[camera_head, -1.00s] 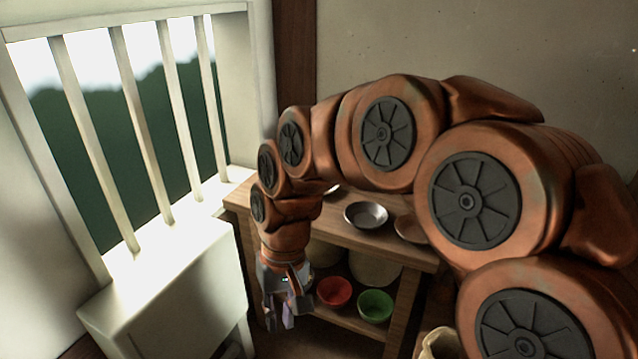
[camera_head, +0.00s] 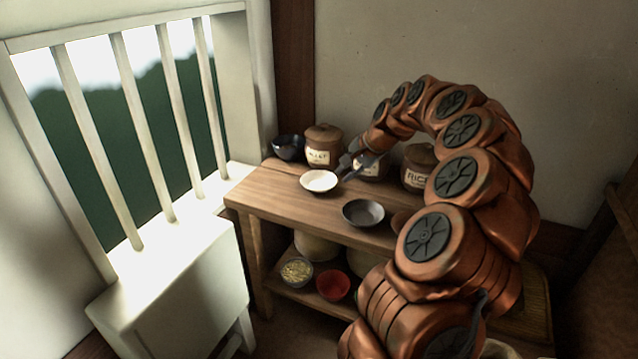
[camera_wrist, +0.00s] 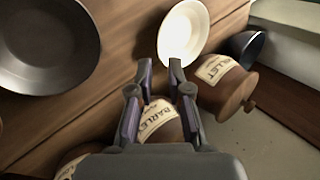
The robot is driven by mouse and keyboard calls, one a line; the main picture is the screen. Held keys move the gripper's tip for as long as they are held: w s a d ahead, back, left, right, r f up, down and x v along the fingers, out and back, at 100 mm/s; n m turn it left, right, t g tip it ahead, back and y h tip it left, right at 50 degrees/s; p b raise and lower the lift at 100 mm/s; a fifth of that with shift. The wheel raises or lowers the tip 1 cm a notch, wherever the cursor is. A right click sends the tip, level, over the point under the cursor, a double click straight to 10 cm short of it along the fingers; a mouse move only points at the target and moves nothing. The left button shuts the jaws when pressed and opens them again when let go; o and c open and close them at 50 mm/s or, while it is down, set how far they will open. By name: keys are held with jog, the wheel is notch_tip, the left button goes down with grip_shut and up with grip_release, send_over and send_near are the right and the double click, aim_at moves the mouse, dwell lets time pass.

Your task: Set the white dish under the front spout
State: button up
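The white dish (camera_head: 319,180) sits upright on the wooden table top (camera_head: 275,200), near its left end. It also shows in the wrist view (camera_wrist: 183,32), just beyond my fingertips. My gripper (camera_head: 357,164) is to the right of the dish, low over the table, beside its rim. In the wrist view its two fingers (camera_wrist: 159,68) are apart with nothing held between them. One fingertip is close to the dish's rim; I cannot tell whether it touches. No spout can be made out in these views.
A dark grey bowl (camera_head: 363,213) stands in front of the gripper. Labelled jars (camera_head: 323,147) and a black bowl (camera_head: 288,148) line the back. The shelf below holds a grain-filled bowl (camera_head: 296,271) and a red bowl (camera_head: 333,285). A barred window (camera_head: 130,140) is at left.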

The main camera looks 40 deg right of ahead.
aim_at(332, 186)
jog(key=shift+b+x, duration=1.15)
jog(key=shift+x, duration=2.7)
jog(key=shift+d, duration=0.1)
grip_shut()
